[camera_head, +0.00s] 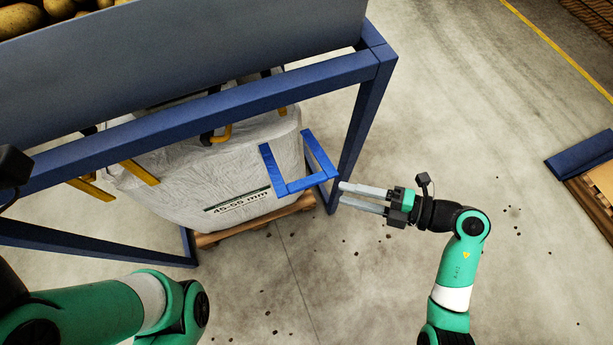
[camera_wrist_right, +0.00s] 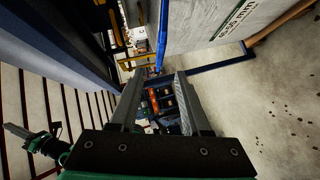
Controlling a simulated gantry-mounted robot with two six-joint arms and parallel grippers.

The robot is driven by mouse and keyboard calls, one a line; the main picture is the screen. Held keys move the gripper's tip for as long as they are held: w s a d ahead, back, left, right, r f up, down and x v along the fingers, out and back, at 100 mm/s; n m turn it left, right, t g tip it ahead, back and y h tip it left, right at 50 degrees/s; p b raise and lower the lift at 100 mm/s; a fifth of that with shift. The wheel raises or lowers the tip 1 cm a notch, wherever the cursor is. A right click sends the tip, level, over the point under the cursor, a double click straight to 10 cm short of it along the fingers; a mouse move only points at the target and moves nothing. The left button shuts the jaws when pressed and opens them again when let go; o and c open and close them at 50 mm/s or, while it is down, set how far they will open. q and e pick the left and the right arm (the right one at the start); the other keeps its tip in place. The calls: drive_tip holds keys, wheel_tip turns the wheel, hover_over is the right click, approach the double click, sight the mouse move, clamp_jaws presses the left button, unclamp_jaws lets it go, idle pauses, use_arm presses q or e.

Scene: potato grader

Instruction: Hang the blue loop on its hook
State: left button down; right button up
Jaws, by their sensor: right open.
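The blue loop (camera_head: 303,184) is a bright blue, stiff-looking U shape at the right front upper edge of the white bag (camera_head: 235,165), its closed end sticking out from the bag. It also shows as a bright blue strip in the right wrist view (camera_wrist_right: 162,38). My right gripper (camera_head: 342,194) is open and empty, just right of the loop, with its fingers pointing left; I see no contact. I cannot tell which belongs to the loop. A small part of my left arm shows in the right wrist view (camera_wrist_right: 42,143); its jaws are unclear.
The blue frame (camera_head: 220,104) spans above the bag, with a leg (camera_head: 360,130) close behind the loop. The bag stands on a wooden pallet (camera_head: 235,231). My left arm fills the lower left. The floor right of the frame is mostly clear, with scattered dark bits.

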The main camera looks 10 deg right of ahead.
sight(315, 185)
drive_tip(key=b+x, duration=0.2)
drive_tip(key=x, duration=0.3)
drive_tip(key=b+x, duration=0.2)
drive_tip(key=x, duration=0.2)
drive_tip(key=shift+w+a+f+b, duration=0.1)
drive_tip(key=shift+w+f+b, duration=0.2)
drive_tip(key=shift+w, duration=0.1)
drive_tip(key=shift+w+a, duration=0.35)
drive_tip(key=shift+a, duration=0.15)
clamp_jaws()
idle(0.6)
